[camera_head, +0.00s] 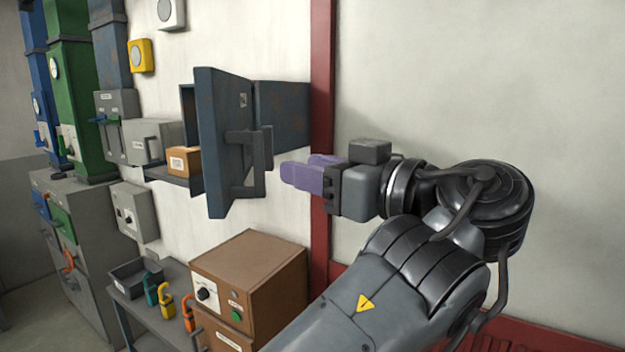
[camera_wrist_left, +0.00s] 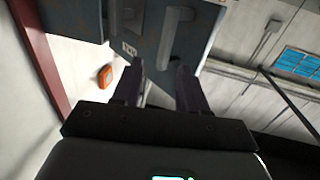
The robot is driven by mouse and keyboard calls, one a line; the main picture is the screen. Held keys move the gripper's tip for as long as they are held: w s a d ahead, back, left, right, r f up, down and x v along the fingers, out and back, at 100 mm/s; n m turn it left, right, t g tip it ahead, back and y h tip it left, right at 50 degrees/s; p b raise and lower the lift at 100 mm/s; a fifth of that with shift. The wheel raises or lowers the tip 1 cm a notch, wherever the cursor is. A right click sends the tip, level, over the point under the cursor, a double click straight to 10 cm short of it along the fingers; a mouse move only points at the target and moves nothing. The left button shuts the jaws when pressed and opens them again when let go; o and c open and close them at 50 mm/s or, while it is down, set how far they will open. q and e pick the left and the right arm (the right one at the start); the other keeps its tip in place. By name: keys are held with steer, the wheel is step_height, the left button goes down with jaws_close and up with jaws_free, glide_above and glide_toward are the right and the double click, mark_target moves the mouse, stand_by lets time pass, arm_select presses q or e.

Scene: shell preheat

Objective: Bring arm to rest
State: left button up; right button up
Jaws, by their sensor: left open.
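My left gripper (camera_head: 300,172) has purple fingers that point left at the swung-out dark door (camera_head: 224,110) of a wall cabinet. It is open and looks empty. A small gap shows between its fingertips and the door's handle (camera_head: 246,150). In the left wrist view the two dark fingers (camera_wrist_left: 160,88) are apart, and the handle (camera_wrist_left: 168,38) lies beyond their tips. A cardboard box (camera_head: 183,161) with a label sits on the cabinet's shelf behind the door. My right gripper is not in view.
A brown box (camera_head: 262,270) with a knob and green button stands below the door. Coloured padlocks (camera_head: 166,298) and a grey tray (camera_head: 130,280) are left of it. Grey, green and blue units line the left wall. The wall right of the red post (camera_head: 322,90) is bare.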

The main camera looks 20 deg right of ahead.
arm_select(q)
steer(key=shift+v, duration=0.8)
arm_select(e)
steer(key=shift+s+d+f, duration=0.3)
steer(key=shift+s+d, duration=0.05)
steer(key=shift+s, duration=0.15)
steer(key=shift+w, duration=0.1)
